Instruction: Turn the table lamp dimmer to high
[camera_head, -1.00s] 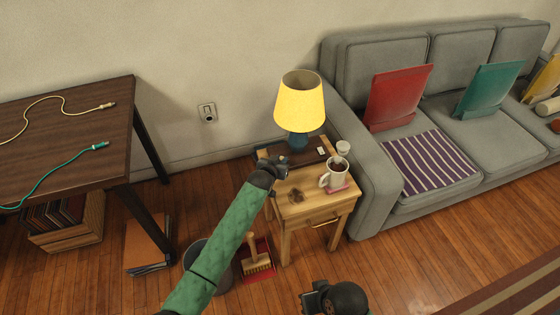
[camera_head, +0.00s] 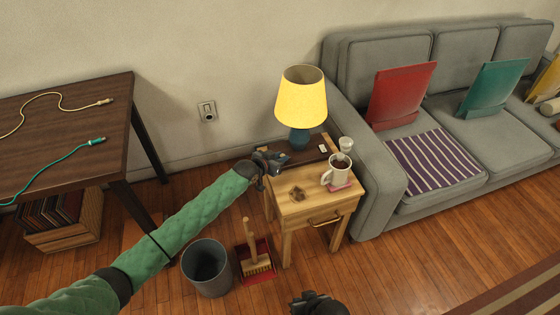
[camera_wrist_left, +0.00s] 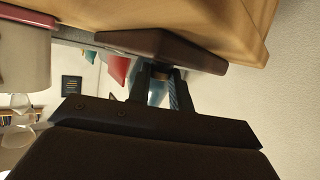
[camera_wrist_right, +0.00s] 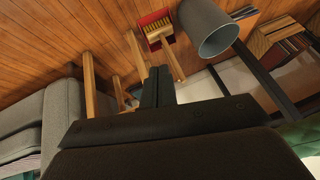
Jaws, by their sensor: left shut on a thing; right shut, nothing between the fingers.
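The table lamp (camera_head: 300,100) has a yellow shade and a blue base and stands at the back of the wooden side table (camera_head: 313,208). A dark brown slab (camera_head: 311,149) lies in front of the base and also shows in the left wrist view (camera_wrist_left: 155,45). My left gripper (camera_head: 284,158) is at the slab's left end. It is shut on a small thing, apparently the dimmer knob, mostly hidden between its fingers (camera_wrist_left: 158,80). My right gripper (camera_head: 306,299) is low at the bottom edge, away from the table. Its fingers (camera_wrist_right: 158,78) are shut and empty.
A white mug (camera_head: 337,172) on a pink coaster (camera_head: 340,187) and a glass (camera_head: 346,145) stand at the table's right. A grey bin (camera_head: 207,270) and a dustpan with brush (camera_head: 256,260) are on the floor. The grey sofa (camera_head: 365,180) borders the table.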

